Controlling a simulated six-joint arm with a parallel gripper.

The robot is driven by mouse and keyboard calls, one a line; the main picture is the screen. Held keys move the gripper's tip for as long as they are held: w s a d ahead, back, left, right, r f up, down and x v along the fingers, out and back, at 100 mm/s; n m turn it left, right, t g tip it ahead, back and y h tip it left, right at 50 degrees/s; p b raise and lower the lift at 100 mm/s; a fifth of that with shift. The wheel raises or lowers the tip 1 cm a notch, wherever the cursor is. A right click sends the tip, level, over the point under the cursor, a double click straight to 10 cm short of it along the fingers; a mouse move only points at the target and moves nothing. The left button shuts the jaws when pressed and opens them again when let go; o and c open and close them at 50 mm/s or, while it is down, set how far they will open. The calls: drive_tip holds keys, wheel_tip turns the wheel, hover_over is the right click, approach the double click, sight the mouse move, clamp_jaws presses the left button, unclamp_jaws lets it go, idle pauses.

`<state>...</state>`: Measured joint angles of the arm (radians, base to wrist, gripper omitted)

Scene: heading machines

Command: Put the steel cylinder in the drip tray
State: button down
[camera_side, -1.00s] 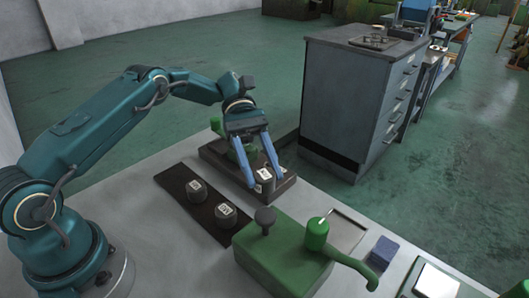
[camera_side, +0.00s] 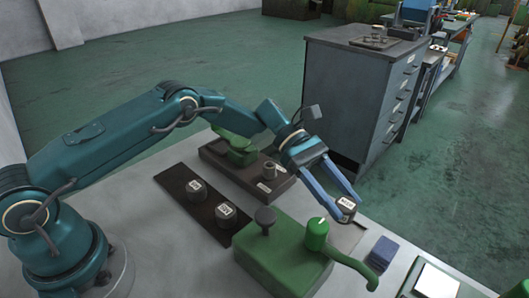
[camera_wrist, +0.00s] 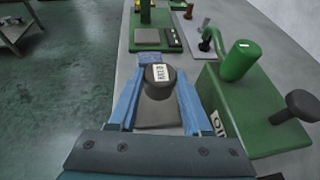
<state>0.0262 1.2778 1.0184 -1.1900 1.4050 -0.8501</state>
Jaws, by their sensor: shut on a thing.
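The steel cylinder (camera_side: 345,207) is dark grey with a white label on top. My gripper (camera_side: 343,205) is shut on it, with its two blue fingers on either side. The wrist view also shows the cylinder (camera_wrist: 160,77) upright between the fingertips. The drip tray (camera_side: 349,239) is a shallow rectangular tray beside the green machine. The cylinder is held above the tray's far part; the exact gap is hard to tell. In the wrist view the tray (camera_wrist: 158,113) shows below the cylinder, partly hidden by it and the fingers.
The green machine (camera_side: 280,258) with its curved green lever stands close left of the tray. A blue block (camera_side: 383,252) lies right of it. Two labelled cylinders stand on a dark strip (camera_side: 174,178). A brown base (camera_side: 218,157) carries a green device and a grey ring-like post.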

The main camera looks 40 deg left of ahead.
sight(333, 226)
drive_tip(key=shift+d+f, duration=0.15)
drive_tip(key=shift+d, duration=0.05)
drive_tip(key=shift+f, duration=1.9)
drive_tip(key=shift+c, duration=1.7)
unclamp_jaws()
drive_tip(key=shift+f, duration=0.15)
